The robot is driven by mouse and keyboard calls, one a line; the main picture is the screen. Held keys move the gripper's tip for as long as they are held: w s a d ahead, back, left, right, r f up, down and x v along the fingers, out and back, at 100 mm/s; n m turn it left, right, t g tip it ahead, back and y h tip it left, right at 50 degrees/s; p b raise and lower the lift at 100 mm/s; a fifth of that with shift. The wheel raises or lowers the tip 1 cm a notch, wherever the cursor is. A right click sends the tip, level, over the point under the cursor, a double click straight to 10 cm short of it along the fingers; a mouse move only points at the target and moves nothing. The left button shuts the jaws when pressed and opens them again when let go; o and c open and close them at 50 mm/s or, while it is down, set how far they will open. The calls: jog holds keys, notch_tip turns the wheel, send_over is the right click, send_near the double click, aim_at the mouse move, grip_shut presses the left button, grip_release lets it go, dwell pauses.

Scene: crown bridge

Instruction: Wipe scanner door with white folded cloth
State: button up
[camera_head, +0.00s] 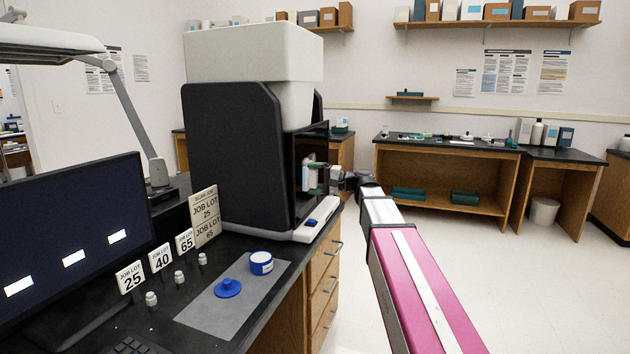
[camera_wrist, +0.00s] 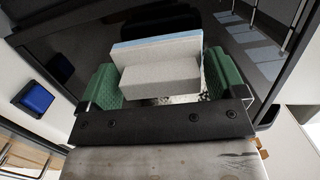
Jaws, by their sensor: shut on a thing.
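The scanner (camera_head: 232,145) is a large black and white machine on the left bench, with an open bay on its right side. My gripper (camera_head: 318,178) is at that bay. In the wrist view, my gripper (camera_wrist: 158,82) has two green pads shut on the white folded cloth (camera_wrist: 160,78), which has a light blue layer along its far edge. Dark glossy panels of the scanner (camera_wrist: 215,40) lie beyond the cloth. I cannot tell whether the cloth touches a panel. The scanner door is not clearly distinguishable in the head view.
A blue button (camera_wrist: 38,97) sits on the scanner's pale base. On the bench are a grey mat (camera_head: 232,310) with a blue lid (camera_head: 228,288) and a blue-white jar (camera_head: 261,263), number cards (camera_head: 160,257) and a monitor (camera_head: 70,245). The floor at right is clear.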

aim_at(317, 171)
jog(key=shift+w+a, duration=0.3)
jog(key=shift+a, duration=0.35)
jog(key=shift+w, duration=0.1)
jog(key=shift+w+d, duration=0.45)
jog(key=shift+w, duration=0.4)
jog(key=shift+w+d, duration=0.4)
jog(key=shift+w, duration=0.45)
jog(key=shift+w+d, duration=2.05)
jog(key=shift+w, duration=3.25)
jog(key=shift+s+a, duration=0.95)
jog(key=shift+s, duration=1.45)
jog(key=shift+s+a, duration=0.9)
jog(key=shift+s, duration=1.5)
jog(key=shift+s+a, duration=0.95)
jog(key=shift+s, duration=1.45)
jog(key=shift+w+a+r, duration=0.15)
jog(key=shift+r, duration=1.25)
jog(key=shift+w+d, duration=0.3)
jog(key=shift+w, duration=0.3)
jog(key=shift+w+d, duration=0.25)
jog(key=shift+w, duration=0.35)
jog(key=shift+w+d, duration=0.3)
jog(key=shift+w, duration=0.3)
